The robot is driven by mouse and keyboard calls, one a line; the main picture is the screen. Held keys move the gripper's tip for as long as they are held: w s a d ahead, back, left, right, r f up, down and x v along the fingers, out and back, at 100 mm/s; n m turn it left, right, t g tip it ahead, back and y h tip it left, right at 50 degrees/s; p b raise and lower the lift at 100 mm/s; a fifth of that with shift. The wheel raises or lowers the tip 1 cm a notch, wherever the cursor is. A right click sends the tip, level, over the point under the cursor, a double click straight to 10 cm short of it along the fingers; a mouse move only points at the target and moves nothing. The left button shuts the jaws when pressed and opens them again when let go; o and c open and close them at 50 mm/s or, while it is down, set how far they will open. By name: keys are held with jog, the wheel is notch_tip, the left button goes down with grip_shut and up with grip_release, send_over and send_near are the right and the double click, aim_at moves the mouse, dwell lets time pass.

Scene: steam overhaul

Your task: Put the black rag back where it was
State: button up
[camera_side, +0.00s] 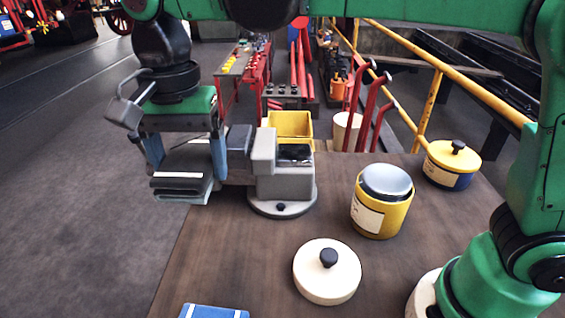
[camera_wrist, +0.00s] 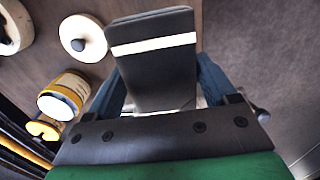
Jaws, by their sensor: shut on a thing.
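The black rag (camera_side: 180,179) is a folded dark cloth with a white stripe. My gripper (camera_side: 184,168) is shut on it, with a blue-grey finger on either side. It hangs in the air off the left edge of the wooden table (camera_side: 230,255), just left of the grey vise (camera_side: 285,180). In the wrist view the rag (camera_wrist: 155,65) juts out between the fingers of my gripper (camera_wrist: 160,85), its stripe running across. Whether the rag touches the vise I cannot tell.
A blue rag (camera_side: 214,311) with white stripes lies at the front table edge. A cream lid (camera_side: 327,272), a yellow jar (camera_side: 378,213) and a yellow-lidded pot (camera_side: 452,166) stand right of the vise. A yellow bin (camera_side: 290,123) is behind it.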

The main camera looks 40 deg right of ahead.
aim_at(218, 274)
notch_tip(218, 274, down, 20)
jog(key=shift+s+a+r, duration=0.1)
jog(key=shift+s, duration=0.05)
dwell(0.3)
jog(key=o, duration=1.1)
jog(key=shift+f, duration=0.2)
jog(key=shift+r, duration=0.1)
notch_tip(218, 274, up, 12)
jog(key=shift+s+d+r+n+t, duration=0.25)
jog(key=shift+s+d+n+t, duration=0.9)
jog(key=shift+d, duration=2.05)
jog(key=shift+s+d+r+n+t, duration=0.45)
jog(key=shift+d+n+t, duration=1.1)
jog(key=shift+d, duration=1.7)
jog(key=shift+s+d+r+n+t, duration=0.1)
jog(key=shift+s+d+n+t, duration=0.9)
jog(key=shift+d+n, duration=1.5)
